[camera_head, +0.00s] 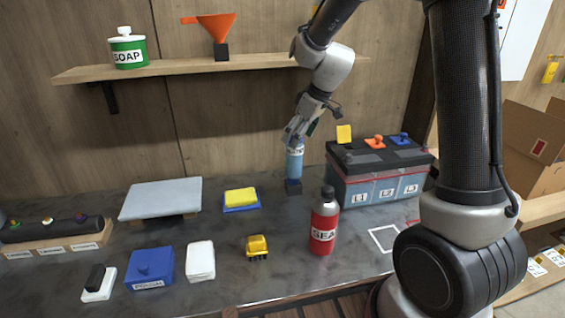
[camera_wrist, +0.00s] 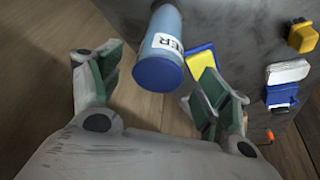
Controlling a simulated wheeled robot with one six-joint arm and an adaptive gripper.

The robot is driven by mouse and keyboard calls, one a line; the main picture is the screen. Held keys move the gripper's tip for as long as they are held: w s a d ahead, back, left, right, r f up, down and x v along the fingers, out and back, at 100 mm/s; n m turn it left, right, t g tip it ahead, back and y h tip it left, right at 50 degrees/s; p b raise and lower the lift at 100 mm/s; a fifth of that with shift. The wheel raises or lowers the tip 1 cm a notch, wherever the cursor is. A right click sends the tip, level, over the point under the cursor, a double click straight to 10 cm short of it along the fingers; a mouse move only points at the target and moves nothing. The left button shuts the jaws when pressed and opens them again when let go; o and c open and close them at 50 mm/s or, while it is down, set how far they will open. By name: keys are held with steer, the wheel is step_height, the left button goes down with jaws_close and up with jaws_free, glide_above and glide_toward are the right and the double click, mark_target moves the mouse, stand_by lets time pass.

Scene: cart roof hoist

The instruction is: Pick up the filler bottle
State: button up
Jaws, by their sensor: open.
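The filler bottle (camera_head: 294,163) is light blue with a white label and stands upright on a small dark block at the back of the bench. In the wrist view the bottle (camera_wrist: 170,25) shows its darker blue cap (camera_wrist: 158,74) towards me, and only the letters "ER" of its label are readable. My gripper (camera_head: 297,137) is at the bottle's top, reaching down from above at a slant. In the wrist view its open fingers (camera_wrist: 157,80) appear on either side of the cap.
A battery box (camera_head: 375,173) with coloured caps stands close to the bottle's right. A red bottle (camera_head: 323,222) stands in front. A yellow sponge (camera_head: 241,195) lies to the left on a blue tray. A shelf (camera_head: 170,71) with a soap tub and orange funnel is above.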

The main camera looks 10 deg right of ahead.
mark_target(290, 153)
steer(key=x, duration=0.8)
steer(key=shift+d+f, duration=0.1)
steer(key=c, duration=1.3)
